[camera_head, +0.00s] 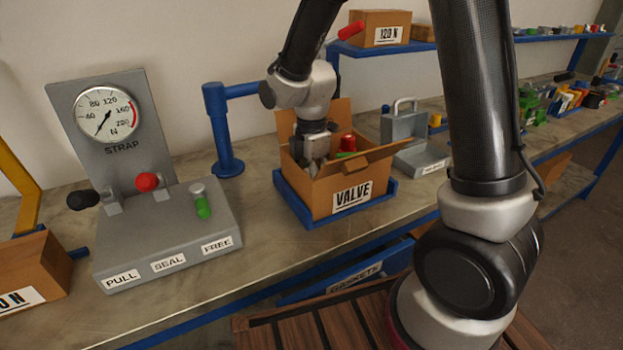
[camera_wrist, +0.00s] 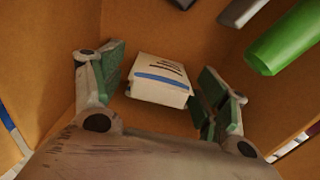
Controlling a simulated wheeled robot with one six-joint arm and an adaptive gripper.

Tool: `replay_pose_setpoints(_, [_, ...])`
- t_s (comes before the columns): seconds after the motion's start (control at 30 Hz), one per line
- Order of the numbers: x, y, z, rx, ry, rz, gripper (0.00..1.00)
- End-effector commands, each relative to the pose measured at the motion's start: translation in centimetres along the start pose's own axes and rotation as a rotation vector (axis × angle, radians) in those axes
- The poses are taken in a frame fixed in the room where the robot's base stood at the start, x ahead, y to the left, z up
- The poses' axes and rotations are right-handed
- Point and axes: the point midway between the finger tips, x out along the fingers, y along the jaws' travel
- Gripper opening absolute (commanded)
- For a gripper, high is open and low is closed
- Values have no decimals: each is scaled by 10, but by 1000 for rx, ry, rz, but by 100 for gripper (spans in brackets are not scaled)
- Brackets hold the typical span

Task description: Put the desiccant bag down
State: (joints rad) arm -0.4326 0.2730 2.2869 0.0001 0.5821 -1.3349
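The desiccant bag (camera_wrist: 158,82) is a small white packet with a blue stripe and dark print, inside the cardboard VALVE box (camera_head: 352,183). The wrist view shows it between the two green-padded fingers of my gripper (camera_wrist: 160,85). A gap shows at the left finger. The right finger lies very near the bag's edge, and I cannot tell whether they touch. My gripper is open and reaches down into the box, where the head view (camera_head: 315,157) shows it partly hidden by the walls. The bag is hidden in the head view.
A red-topped part (camera_head: 347,142) and a green cylinder (camera_wrist: 288,40) are in the box beside my gripper. The box has raised flaps and sits on a blue tray (camera_head: 291,204). A blue post (camera_head: 221,130) and the strap gauge machine (camera_head: 165,230) stand left; a grey case (camera_head: 405,128) stands right.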

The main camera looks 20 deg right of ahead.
Motion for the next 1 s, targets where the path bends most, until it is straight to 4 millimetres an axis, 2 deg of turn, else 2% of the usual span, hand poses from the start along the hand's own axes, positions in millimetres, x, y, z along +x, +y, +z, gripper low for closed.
replay_pose_setpoints(0.2, [-1, 0, 0, 0, 0, 1, 74])
replay_pose_setpoints(0.33, [-11, 1, 0, 0, 1, 3, 74])
replay_pose_setpoints(0.47, [-35, 1, 0, 0, 1, 6, 74])
replay_pose_setpoints(0.7, [-90, 1, 0, 0, 1, 5, 74])
replay_pose_setpoints(0.83, [-110, 1, 0, 0, 1, 3, 74])
replay_pose_setpoints(1.0, [-122, 0, 0, 0, 0, 0, 74])
